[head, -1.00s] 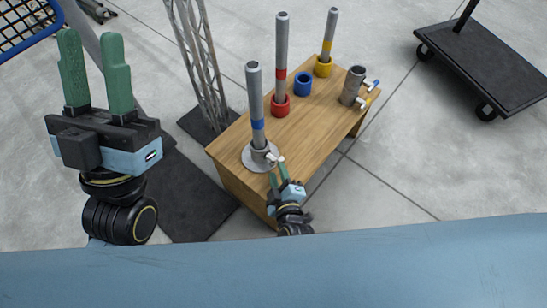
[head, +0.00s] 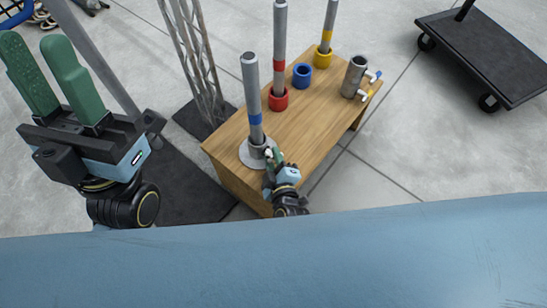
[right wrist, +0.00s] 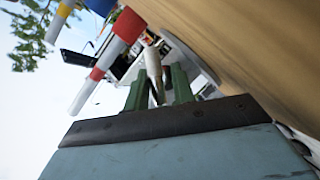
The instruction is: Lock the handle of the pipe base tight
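The pipe base (head: 257,153) is a grey round flange with a collar, at the near left corner of the wooden table. A grey pipe with a blue band (head: 251,92) stands upright in it. The base's pale handle (right wrist: 153,62) shows in the right wrist view, reaching between the green fingers of my right gripper (right wrist: 158,85). These fingers are apart, with visible room beside the handle. In the head view my right gripper (head: 272,156) is at the collar's right side and partly hides the handle. My left gripper (head: 34,46) is open and empty, left of the table.
The wooden table (head: 310,130) also holds a red-banded pipe (head: 279,50), a yellow-banded pipe (head: 328,28), a blue ring (head: 302,75) and a grey cylinder with small handles (head: 354,76). A metal truss (head: 196,60) stands to the left. A black cart (head: 500,50) is at right.

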